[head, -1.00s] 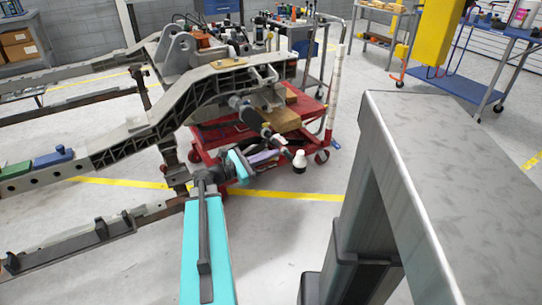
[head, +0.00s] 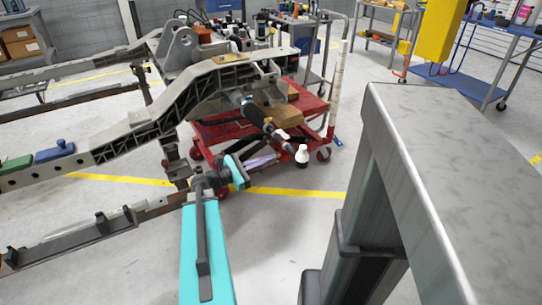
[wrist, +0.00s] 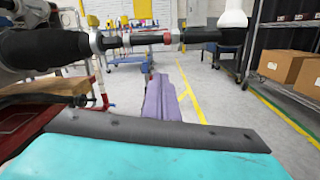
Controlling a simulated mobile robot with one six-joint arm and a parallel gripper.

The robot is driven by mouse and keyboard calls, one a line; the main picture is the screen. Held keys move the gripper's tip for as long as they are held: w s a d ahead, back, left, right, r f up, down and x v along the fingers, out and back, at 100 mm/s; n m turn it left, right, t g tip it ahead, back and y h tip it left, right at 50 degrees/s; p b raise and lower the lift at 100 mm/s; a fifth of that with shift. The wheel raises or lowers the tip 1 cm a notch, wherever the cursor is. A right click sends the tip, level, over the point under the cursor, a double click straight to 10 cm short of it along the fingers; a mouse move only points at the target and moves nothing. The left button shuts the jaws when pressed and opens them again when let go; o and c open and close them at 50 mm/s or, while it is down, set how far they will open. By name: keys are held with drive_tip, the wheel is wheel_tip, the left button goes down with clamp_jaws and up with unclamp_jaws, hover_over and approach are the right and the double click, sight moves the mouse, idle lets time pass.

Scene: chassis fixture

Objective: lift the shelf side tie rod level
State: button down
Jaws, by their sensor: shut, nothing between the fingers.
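The tie rod (head: 278,135) slopes down and right from the chassis (head: 210,85), with a thick black boot at its inner end and a white joint (head: 302,155) at its outer end. In the wrist view the rod (wrist: 140,39) crosses near the top, almost level, with a red ring and the white joint at right. My gripper (head: 262,161) has purple fingers, shut and empty, below and left of the rod's outer part. In the wrist view the fingers (wrist: 158,85) point forward, with a gap in the picture between their tips and the rod.
A red wheeled cart (head: 318,105) stands behind the rod under the chassis end. A large grey metal frame (head: 440,150) fills the right side. The floor (head: 285,235) between it and my cyan arm is clear. Shelves with cardboard boxes (wrist: 280,65) stand at right in the wrist view.

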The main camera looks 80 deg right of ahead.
drive_tip(key=v, duration=0.8)
drive_tip(key=shift+a+f+p, duration=0.15)
drive_tip(key=shift+a+p, duration=0.05)
drive_tip(key=shift+p, duration=0.15)
drive_tip(key=shift+w, duration=0.15)
